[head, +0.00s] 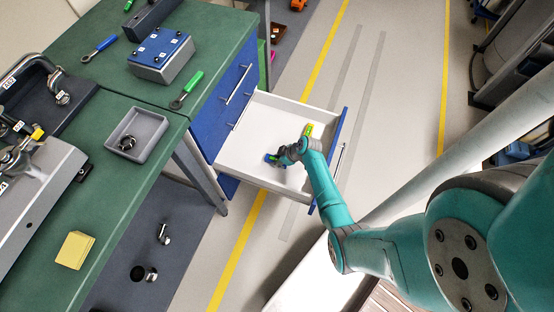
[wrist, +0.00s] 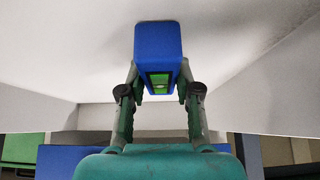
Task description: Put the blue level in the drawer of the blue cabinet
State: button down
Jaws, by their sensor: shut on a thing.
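The blue level (wrist: 156,45) is between the fingers of my gripper (wrist: 160,92) in the wrist view, its end with a green window facing the camera. In the head view my gripper (head: 280,158) is over the inside of the open white drawer (head: 262,120), and a blue end of the level (head: 270,158) shows beside the fingers. My gripper is shut on the level. I cannot tell whether the level touches the drawer floor. The drawer is pulled out of the blue cabinet (head: 226,108), under the green workbench.
A small yellow-green piece (head: 308,130) shows by my wrist. Floor right of the drawer is clear.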

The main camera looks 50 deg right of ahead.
jog(key=c, duration=0.8)
grip_release()
jog(key=v, duration=1.2)
jog(key=s+a, duration=0.2)
jog(key=a, duration=0.1)
jog(key=s+a+m+h, duration=0.1)
jog(key=a, duration=0.2)
jog(key=s+a+f+h, duration=0.1)
jog(key=s+a, duration=0.1)
jog(key=a, duration=0.2)
jog(key=shift+s+a+m+t, duration=0.1)
jog(key=shift+s+m+t, duration=0.2)
jog(key=shift+s+m, duration=0.1)
jog(key=s+a+r+m+t+h, duration=0.1)
jog(key=s+a+r+t+h, duration=0.1)
jog(key=s+a+r, duration=0.45)
jog(key=s+a+r+t, duration=0.2)
jog(key=s+r, duration=0.2)
jog(key=r, duration=0.4)
jog(key=s+a+r+t+y, duration=0.1)
jog(key=s+a+r+t, duration=0.1)
jog(key=s+r, duration=0.3)
jog(key=s+a+r+m+t, duration=0.1)
jog(key=s+a+r+t, duration=0.1)
jog(key=r, duration=1)
jog(key=s+a, duration=0.1)
jog(key=s, duration=0.1)
jog(key=shift+s+r+y, duration=0.3)
jog(key=shift+r+y, duration=0.05)
jog(key=shift+y, duration=0.05)
